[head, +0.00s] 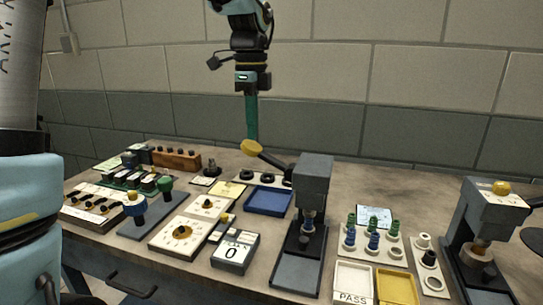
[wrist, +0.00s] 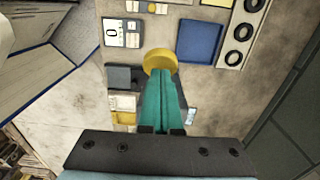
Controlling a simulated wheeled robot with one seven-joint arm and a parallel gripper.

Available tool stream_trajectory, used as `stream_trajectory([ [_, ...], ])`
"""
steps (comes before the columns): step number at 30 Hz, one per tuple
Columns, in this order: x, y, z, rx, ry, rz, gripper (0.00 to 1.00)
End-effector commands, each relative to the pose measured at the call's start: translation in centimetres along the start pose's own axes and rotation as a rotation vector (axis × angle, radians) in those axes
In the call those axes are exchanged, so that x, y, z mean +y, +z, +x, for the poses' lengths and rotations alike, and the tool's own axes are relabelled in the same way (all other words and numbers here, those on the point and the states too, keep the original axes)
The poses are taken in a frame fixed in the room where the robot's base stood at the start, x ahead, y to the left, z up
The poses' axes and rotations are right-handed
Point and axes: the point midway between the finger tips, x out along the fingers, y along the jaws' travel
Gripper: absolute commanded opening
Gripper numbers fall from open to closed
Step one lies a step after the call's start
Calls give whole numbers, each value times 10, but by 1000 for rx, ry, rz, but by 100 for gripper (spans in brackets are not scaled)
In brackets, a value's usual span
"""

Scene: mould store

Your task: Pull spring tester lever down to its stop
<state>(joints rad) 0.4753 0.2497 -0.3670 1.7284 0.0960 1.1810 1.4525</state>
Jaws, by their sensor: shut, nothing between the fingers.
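The spring tester (head: 313,185) is a dark grey stand with a column and a flat base near the middle of the table. Its black lever (head: 273,160) reaches out to the left, angled up to a round yellow knob (head: 251,147). My gripper (head: 252,136) points straight down with its long teal fingers shut and empty. The fingertips are right at the top of the knob; I cannot tell whether they touch. In the wrist view the knob (wrist: 158,57) shows just beyond the fingertips (wrist: 162,73), which cover part of it.
A blue tray (head: 268,201) and a counter reading 0 (head: 236,252) lie left of the tester. Trays marked PASS (head: 352,283) and yellow (head: 396,288), and a rack of springs (head: 371,240), stand to its right. A second press (head: 487,230) stands far right.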

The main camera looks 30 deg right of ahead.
Motion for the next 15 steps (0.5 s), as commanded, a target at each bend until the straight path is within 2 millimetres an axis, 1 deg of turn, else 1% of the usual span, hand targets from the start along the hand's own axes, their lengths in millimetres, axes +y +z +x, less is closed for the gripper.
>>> stream_trajectory([
  [15,0,0,12,0,0,0,0],
])
